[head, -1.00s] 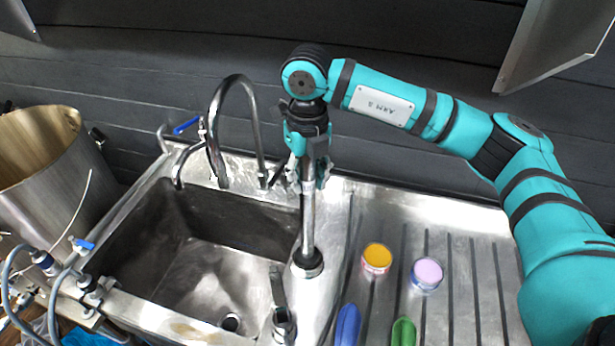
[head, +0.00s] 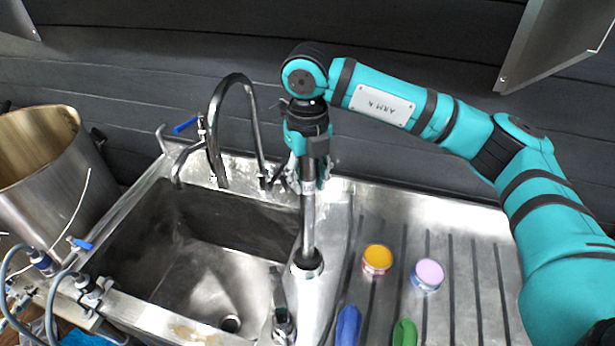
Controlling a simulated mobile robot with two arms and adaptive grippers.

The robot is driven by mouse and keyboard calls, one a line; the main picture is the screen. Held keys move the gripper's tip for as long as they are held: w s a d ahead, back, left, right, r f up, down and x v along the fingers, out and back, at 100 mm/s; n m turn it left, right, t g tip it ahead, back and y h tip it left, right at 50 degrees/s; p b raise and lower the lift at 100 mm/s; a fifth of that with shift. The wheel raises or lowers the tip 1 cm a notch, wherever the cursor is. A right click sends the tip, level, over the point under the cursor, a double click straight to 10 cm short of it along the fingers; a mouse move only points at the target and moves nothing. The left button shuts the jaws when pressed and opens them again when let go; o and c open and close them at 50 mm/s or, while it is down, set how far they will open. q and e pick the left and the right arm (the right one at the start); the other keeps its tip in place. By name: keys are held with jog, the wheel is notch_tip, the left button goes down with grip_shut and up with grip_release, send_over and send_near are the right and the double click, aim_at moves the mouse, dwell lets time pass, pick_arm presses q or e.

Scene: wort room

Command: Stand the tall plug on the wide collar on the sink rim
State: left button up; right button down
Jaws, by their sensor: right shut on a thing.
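The tall plug (head: 308,222) is a slim upright metal rod. My right gripper (head: 308,183) points straight down from above and is shut on its upper part. The plug's lower end meets the wide collar (head: 307,267), a dark ring with a pale metal edge on the sink rim, right of the basin. Whether the plug rests on the collar or hangs just above it cannot be told from here. My left gripper is not in view.
The sink basin (head: 205,270) lies to the left, with a curved tap (head: 214,130) behind. A metal fitting (head: 283,318) stands at the front rim. An orange-topped jar (head: 376,260) and a pink-topped jar (head: 427,275) stand on the ribbed drainboard (head: 465,265), near blue and green handles.

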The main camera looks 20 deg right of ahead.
aim_at(308, 193)
jog(key=shift+b, duration=0.3)
dwell(0.7)
jog(key=shift+f+b, duration=2.1)
jog(key=shift+b, duration=0.3)
dwell(2.2)
dwell(0.3)
jog(key=c, duration=0.9)
grip_release()
notch_tip(308, 193, up, 12)
jog(key=shift+f, duration=0.1)
jog(key=shift+s, duration=0.1)
